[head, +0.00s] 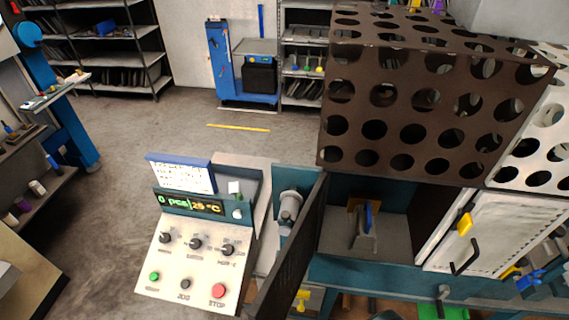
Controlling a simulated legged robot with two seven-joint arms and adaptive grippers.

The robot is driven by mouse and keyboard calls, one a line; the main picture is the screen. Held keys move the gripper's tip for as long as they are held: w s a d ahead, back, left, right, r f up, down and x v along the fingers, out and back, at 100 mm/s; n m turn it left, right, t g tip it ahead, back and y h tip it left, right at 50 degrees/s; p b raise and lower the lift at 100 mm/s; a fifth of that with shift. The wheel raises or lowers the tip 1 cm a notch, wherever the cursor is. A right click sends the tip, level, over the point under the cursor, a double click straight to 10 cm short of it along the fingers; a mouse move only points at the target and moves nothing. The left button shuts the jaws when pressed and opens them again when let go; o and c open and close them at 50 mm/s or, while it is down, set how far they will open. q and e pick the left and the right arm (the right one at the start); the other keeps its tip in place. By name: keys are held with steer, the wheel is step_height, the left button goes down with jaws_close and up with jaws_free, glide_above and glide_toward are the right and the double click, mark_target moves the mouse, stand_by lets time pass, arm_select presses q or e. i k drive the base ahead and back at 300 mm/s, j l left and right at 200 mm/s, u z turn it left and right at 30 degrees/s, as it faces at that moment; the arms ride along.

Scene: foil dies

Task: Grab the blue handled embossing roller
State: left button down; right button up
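A small tool with an upright blue handle (368,217) and a grey body (362,240) stands inside an open, teal-framed compartment (335,243) right of the picture's middle. It looks like the blue handled embossing roller, but its roller part is too small to make out. A tan piece shows just behind the handle. Neither my left nor my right gripper is in view.
A dark open door (292,255) stands left of the compartment. A perforated brown guard (420,110) hangs above it. A control panel (195,245) with knobs and buttons stands at left. A white panel with a black handle (495,235) is at right.

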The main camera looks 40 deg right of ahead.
mark_target(365, 239)
steer(key=z, duration=2.05)
